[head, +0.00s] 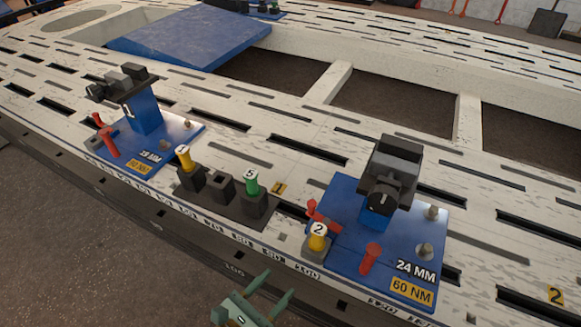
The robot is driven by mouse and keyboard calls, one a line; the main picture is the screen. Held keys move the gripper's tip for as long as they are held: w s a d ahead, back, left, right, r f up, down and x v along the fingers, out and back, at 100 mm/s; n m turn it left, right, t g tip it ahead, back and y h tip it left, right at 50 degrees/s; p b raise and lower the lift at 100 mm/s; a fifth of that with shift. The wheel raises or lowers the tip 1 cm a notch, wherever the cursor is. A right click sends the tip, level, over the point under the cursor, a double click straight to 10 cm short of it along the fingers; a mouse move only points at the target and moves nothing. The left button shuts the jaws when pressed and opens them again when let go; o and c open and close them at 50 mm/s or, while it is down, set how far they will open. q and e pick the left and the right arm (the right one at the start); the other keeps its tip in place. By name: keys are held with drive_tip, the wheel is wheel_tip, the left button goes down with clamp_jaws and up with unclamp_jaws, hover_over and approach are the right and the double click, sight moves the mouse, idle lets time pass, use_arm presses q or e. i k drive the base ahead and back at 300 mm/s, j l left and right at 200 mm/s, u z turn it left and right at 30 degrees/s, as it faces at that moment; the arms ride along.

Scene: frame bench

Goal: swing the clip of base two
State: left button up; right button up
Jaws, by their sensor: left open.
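The blue base (343,258) marked 24 MM and 60 NM stands at the right of the bench, with a yellow 2 label (555,295) further right. A red clip-like part (322,214) is at its left edge, and a red upright part (370,257) stands near its front edge. I cannot tell for certain which is the clip. A yellow cap marked 2 (318,236) sits on a grey block at the base's left corner. My left gripper (279,284) is green, open and empty, at the bottom middle, in front of the bench and apart from the base. My right gripper is not in view.
A dark clamp (393,165) rises from this base. A rack (222,203) with yellow and green caps stands left of it. A blue panel (190,38) lies behind. The slotted bench top has large openings.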

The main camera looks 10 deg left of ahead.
sight(311, 205)
drive_tip(key=k+j, duration=0.75)
drive_tip(key=k, duration=0.1)
